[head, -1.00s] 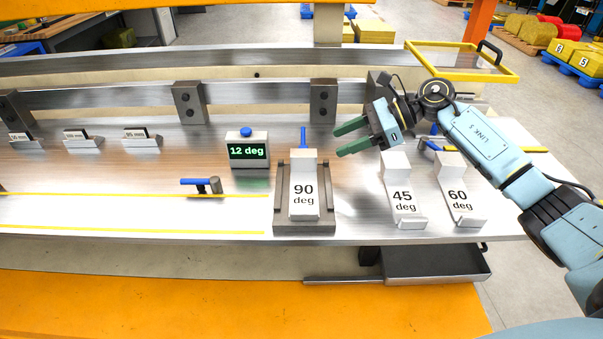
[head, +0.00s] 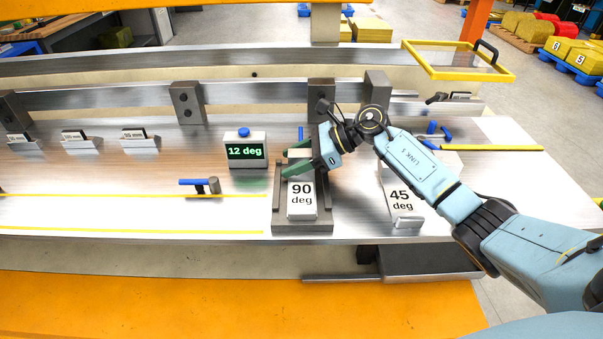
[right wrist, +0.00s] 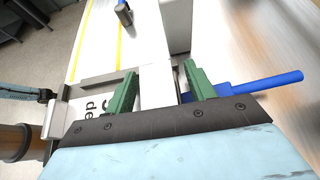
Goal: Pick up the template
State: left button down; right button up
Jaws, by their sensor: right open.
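The white template marked "90 deg" (head: 301,200) sits in a dark grey holder (head: 303,227) on the metal bench. My right gripper (head: 288,160) is open at the template's raised far end. In the right wrist view, the green fingers (right wrist: 160,72) stand either side of the white raised block (right wrist: 156,92); whether they touch it I cannot tell. The "45 deg" template (head: 401,203) lies to the right, partly covered by my right arm. The "60 deg" template is hidden behind that arm. My left gripper is not in view.
A display reading "12 deg" (head: 246,152) stands left of the holder. A blue-handled clamp (head: 200,185) lies on the bench further left. A blue handle (right wrist: 265,87) is close beside the right finger in the wrist view. Grey blocks (head: 322,99) stand along the back rail.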

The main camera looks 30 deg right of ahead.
jog(key=shift+c, duration=0.3)
grip_shut()
